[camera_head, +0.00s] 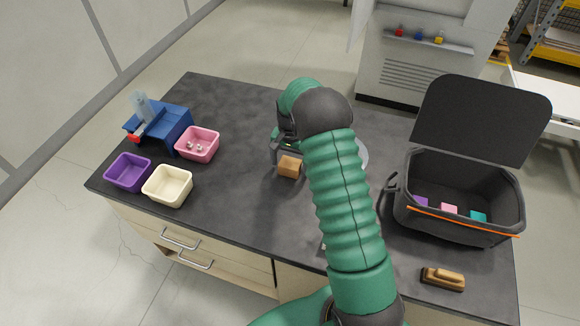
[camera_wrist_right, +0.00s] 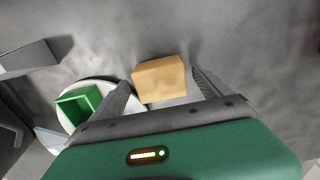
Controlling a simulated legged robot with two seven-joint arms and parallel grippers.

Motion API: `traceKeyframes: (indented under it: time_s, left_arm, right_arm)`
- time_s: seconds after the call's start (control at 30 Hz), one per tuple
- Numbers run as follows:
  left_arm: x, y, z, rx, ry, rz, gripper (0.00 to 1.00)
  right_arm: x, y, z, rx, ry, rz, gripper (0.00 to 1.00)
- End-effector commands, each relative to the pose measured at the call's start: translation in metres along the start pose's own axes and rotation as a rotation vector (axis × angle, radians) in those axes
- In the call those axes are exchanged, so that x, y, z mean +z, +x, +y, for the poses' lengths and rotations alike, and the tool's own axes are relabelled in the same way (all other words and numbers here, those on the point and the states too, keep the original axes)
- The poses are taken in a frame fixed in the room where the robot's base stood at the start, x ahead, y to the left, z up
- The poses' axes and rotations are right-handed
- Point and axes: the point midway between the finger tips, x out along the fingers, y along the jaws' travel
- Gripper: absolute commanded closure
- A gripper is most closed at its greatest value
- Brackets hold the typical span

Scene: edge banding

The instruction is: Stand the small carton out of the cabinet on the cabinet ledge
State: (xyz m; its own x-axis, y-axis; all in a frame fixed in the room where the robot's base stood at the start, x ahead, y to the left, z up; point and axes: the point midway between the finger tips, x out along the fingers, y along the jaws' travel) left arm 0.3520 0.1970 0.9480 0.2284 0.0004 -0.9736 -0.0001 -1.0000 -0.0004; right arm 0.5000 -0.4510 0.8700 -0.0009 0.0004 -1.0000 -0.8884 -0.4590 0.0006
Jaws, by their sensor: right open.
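A small tan-brown carton (camera_head: 289,166) sits on the dark worktop near its middle. It also shows in the right wrist view (camera_wrist_right: 160,79). My right gripper (camera_head: 287,149) is low over the worktop at the carton. In the right wrist view its two fingers (camera_wrist_right: 162,95) are spread, one on each side of the carton; I cannot tell whether either touches it. My left gripper is not in view.
Left are a blue stand (camera_head: 170,124) and pink (camera_head: 197,156), purple (camera_head: 129,185) and cream bins (camera_head: 168,197). Right are an open black bag (camera_head: 455,230) and a brown brush (camera_head: 443,279). A green open box (camera_wrist_right: 80,104) stands on a white round plate (camera_wrist_right: 66,121).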

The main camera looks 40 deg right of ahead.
Motion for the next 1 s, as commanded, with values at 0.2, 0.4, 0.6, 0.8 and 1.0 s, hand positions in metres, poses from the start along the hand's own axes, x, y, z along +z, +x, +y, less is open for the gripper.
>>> traceKeyframes:
  time_s: [0.2, 0.4, 0.6, 0.8, 1.0]
  left_arm:
    - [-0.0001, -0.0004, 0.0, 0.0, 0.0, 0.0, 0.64]
    - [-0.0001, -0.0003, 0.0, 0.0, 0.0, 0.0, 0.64]
    - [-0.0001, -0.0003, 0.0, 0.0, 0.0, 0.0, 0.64]
    - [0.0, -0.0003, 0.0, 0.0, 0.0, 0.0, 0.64]
    - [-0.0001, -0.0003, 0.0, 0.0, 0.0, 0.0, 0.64]
  right_arm:
    - [0.0005, 0.0146, -0.0009, -0.002, -0.001, 0.0, 0.11]
    - [0.0006, 0.0141, -0.0008, -0.002, -0.001, 0.0, 0.23]
    - [0.0005, 0.0141, -0.0009, -0.001, -0.001, 0.0, 0.49]
    - [0.0005, 0.0142, -0.0009, -0.001, -0.001, 0.0, 0.75]
    - [0.0005, 0.0141, -0.0009, -0.001, -0.001, 0.0, 0.84]
